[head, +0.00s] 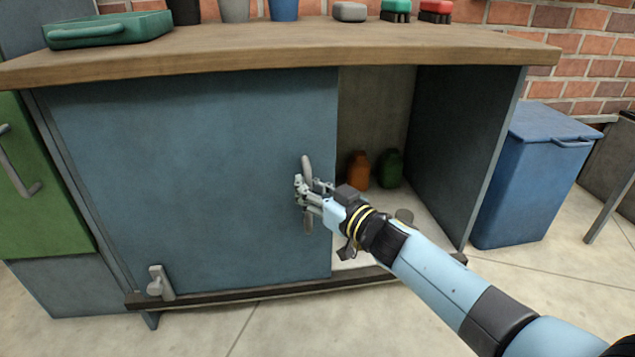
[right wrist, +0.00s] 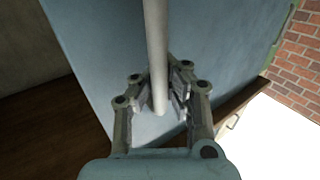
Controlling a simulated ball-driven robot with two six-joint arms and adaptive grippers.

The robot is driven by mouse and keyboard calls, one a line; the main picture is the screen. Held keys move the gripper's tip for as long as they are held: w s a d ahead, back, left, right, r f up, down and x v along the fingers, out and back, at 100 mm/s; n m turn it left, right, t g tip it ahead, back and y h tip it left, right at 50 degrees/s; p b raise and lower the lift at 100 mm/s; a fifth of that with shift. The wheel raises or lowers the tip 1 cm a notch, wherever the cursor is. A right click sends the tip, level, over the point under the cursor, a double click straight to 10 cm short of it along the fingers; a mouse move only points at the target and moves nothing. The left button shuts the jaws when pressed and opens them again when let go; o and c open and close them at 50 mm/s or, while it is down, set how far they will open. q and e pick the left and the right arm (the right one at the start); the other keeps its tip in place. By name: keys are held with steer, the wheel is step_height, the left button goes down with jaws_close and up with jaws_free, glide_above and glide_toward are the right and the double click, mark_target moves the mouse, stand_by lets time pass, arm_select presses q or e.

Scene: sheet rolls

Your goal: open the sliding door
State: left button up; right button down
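The blue-grey sliding door (head: 190,180) covers the left and middle of the cabinet front. To the right of its edge, an open gap shows the cabinet's inside. A vertical grey bar handle (head: 307,167) sits near the door's right edge. My right gripper (head: 304,192) is at this handle, reaching in from the right. In the right wrist view, the handle (right wrist: 156,45) runs between the two fingers (right wrist: 160,90), which close in on it from both sides. My left gripper is not in view.
A small grey latch (head: 159,283) is at the door's lower left. Inside the gap stand an orange bottle (head: 358,171) and a green bottle (head: 390,168). The wooden worktop (head: 250,45) holds a green tray (head: 108,29) and several small items. A blue bin (head: 530,180) stands to the right.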

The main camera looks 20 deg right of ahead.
steer(key=shift+s+a+f, duration=0.15)
steer(key=shift+s+f, duration=0.1)
steer(key=shift+f, duration=0.05)
steer(key=c, duration=1.4)
jaws_free()
steer(key=shift+r, duration=0.15)
steer(key=shift+c, duration=0.2)
steer(key=shift+o, duration=0.8)
steer(key=shift+r, duration=0.1)
steer(key=v, duration=1.2)
